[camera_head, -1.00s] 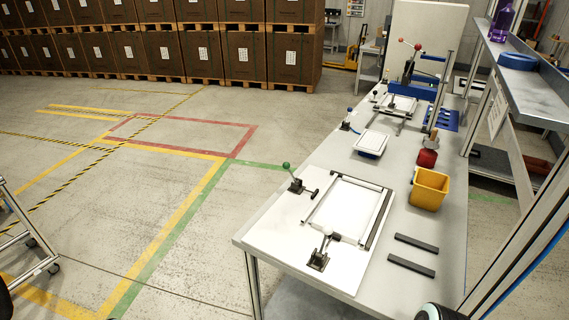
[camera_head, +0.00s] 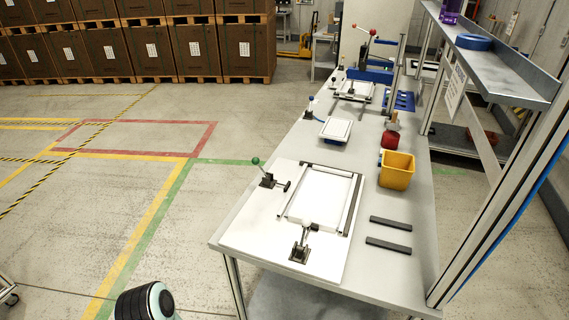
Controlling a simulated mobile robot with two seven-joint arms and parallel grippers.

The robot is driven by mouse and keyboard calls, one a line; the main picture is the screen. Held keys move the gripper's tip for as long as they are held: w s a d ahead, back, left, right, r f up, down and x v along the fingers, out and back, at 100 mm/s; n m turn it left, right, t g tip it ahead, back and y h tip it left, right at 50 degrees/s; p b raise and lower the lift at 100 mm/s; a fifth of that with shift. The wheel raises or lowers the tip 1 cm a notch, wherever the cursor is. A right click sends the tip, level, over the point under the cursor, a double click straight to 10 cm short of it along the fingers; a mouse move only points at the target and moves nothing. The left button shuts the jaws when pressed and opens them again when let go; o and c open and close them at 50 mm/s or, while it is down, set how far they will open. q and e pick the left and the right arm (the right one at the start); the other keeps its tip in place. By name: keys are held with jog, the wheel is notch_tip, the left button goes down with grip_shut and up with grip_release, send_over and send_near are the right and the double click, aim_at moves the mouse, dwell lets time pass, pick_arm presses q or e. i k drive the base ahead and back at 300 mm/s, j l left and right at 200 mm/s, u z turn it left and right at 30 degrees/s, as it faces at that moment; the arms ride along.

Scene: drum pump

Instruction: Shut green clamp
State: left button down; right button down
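The green clamp (camera_head: 266,176) is a toggle clamp with a green ball knob on an upright, slightly tilted lever. It is mounted at the left edge of a white board (camera_head: 249,226) on the workbench, beside a framed white panel (camera_head: 320,197). Its black-tipped arm points right toward the frame; whether it touches the frame is too small to tell. A second clamp (camera_head: 302,245) sits at the near edge of the frame. No gripper fingers show. A rounded black and pale green part of my arm is at the bottom left, well away from the clamp.
On the bench (camera_head: 400,209) are two dark bars (camera_head: 389,234), a yellow bin (camera_head: 397,170), a red item (camera_head: 390,140), a small white tray (camera_head: 335,129) and a blue press (camera_head: 374,73). A shelf (camera_head: 490,66) with posts stands at right.

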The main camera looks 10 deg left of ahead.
aim_at(255, 161)
jog(key=i+j+z, duration=0.1)
jog(key=j+z, duration=0.25)
jog(key=j, duration=0.15)
jog(key=i+j+z, duration=0.1)
jog(key=j+z, duration=0.25)
jog(key=j, duration=0.15)
jog(key=j+z, duration=0.3)
jog(key=j, duration=1.65)
jog(key=k+j, duration=0.1)
jog(key=j, duration=0.75)
jog(key=j+z, duration=0.1)
jog(key=j, duration=0.8)
